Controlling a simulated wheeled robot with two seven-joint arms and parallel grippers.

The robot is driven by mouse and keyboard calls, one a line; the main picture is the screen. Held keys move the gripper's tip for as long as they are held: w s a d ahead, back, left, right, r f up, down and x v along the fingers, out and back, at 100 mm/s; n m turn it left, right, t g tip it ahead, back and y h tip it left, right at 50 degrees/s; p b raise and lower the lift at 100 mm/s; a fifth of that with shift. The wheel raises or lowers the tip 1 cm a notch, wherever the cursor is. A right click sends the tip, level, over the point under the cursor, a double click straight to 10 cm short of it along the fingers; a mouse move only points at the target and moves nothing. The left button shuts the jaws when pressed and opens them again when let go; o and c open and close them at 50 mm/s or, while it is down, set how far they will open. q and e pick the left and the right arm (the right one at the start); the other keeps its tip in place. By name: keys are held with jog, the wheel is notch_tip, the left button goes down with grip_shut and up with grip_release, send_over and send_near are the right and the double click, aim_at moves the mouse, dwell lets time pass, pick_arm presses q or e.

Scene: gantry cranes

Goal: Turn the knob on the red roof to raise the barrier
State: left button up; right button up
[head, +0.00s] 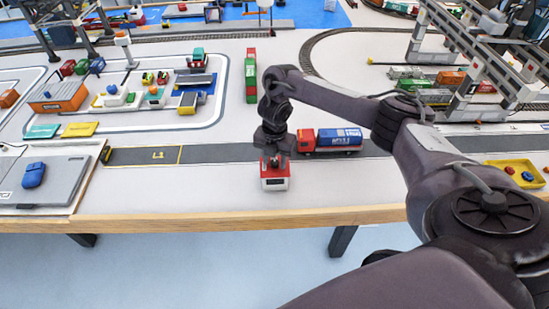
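A small white booth with a red roof (275,183) stands near the table's front edge, at the middle of the head view. My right gripper (274,157) points down right over the red roof, with its fingertips at or just above it. The knob is hidden by or hard to tell from the dark fingers. I cannot see whether the fingers are apart or closed on it. I cannot make out a barrier arm clearly; a small yellow and black post (106,154) stands at the left end of the grey road. My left gripper is out of view.
A red truck with a blue container (337,140) stands on the road (215,153), just right of the gripper. A stack of red and green containers (251,75) lies behind. A grey panel with a blue mouse-like object (34,175) is at left; a yellow tray (515,164) at right.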

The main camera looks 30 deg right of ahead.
aim_at(275, 162)
jog(key=shift+o, duration=0.3)
jog(key=shift+r, duration=0.2)
notch_tip(275, 162, up, 7)
jog(key=p, duration=0.3)
jog(key=shift+r, duration=0.2)
